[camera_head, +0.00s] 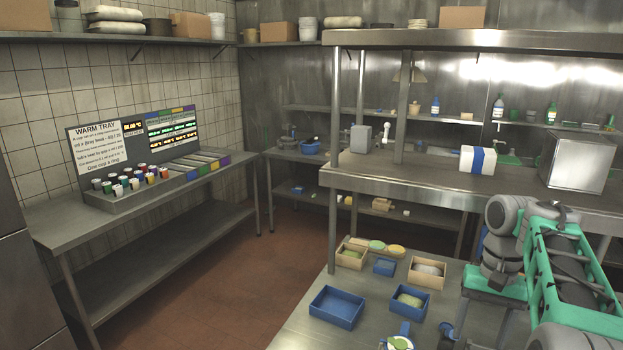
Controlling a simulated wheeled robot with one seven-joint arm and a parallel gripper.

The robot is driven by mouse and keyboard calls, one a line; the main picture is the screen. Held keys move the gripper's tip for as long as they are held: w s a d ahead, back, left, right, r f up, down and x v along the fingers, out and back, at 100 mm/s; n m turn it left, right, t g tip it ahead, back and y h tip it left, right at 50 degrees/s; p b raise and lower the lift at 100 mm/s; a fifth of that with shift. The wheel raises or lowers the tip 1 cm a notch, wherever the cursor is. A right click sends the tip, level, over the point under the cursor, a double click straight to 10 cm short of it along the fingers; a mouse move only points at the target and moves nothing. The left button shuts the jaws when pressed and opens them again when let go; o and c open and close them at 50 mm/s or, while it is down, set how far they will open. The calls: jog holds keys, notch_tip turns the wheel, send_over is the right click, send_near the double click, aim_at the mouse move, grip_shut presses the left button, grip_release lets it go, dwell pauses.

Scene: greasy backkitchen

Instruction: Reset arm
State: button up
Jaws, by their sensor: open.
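My arm, green and grey, comes in at the right edge and bends over the near steel table (285,335). My gripper (486,322) points down at the lower right, over the right part of that table. Its jaws are open and no object shows between them. The fingertips are hard to make out near the bottom edge of the picture.
A blue tray (337,306), a wooden box (426,272) and several smaller containers stand left of my gripper. A steel shelf counter (400,183) rises behind. The left counter (140,212) carries a warm-tray display (95,150). The brown floor (225,265) between is clear.

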jog(key=s+a+n+t, duration=0.2)
jog(key=s+a+t, duration=0.1)
jog(key=a, duration=1)
jog(key=s+a+f+n+t+h, duration=0.1)
jog(key=s+a+f+n+t, duration=0.1)
jog(key=s+a+f, duration=0.3)
jog(key=shift+s+a+f+n+t, duration=0.15)
jog(key=shift+s+f+n+t, duration=0.2)
jog(key=shift+s, duration=0.7)
